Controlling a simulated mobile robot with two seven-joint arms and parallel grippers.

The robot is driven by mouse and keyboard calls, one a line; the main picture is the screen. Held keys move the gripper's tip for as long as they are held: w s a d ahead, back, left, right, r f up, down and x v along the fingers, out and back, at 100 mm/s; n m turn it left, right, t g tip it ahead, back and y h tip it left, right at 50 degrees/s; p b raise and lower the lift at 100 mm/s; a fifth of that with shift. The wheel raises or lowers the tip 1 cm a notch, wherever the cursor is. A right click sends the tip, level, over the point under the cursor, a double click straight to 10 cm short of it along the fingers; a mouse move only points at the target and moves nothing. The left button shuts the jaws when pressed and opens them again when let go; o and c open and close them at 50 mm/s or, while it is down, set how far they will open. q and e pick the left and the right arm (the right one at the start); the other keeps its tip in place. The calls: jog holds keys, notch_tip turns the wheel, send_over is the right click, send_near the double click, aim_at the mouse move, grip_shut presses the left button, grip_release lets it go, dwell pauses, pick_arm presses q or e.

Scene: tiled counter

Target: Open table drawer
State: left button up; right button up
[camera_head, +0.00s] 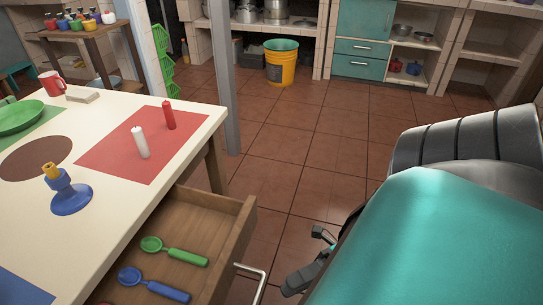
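The wooden table drawer (232,237) stands pulled out from under the white table (105,188). Its metal handle (256,270) shows on the front panel near the bottom of the picture. Inside lie a green spoon (180,252) and a blue spoon (160,288). My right gripper (318,250) is to the right of the handle, apart from it, with a gap of floor between. It is dark and small in view, partly hidden by my teal arm, so its opening is unclear. My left gripper is not in view.
On the table stand a white bottle (140,143), a red bottle (169,116), a blue holder (70,193), a red mug (52,83) and a green plate (20,116). A grey post (224,90) stands behind the table. The tiled floor (325,150) is clear.

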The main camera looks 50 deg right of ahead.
jog(key=v, duration=0.3)
jog(key=shift+s+d, duration=0.15)
jog(key=shift+d, duration=0.1)
dwell(0.5)
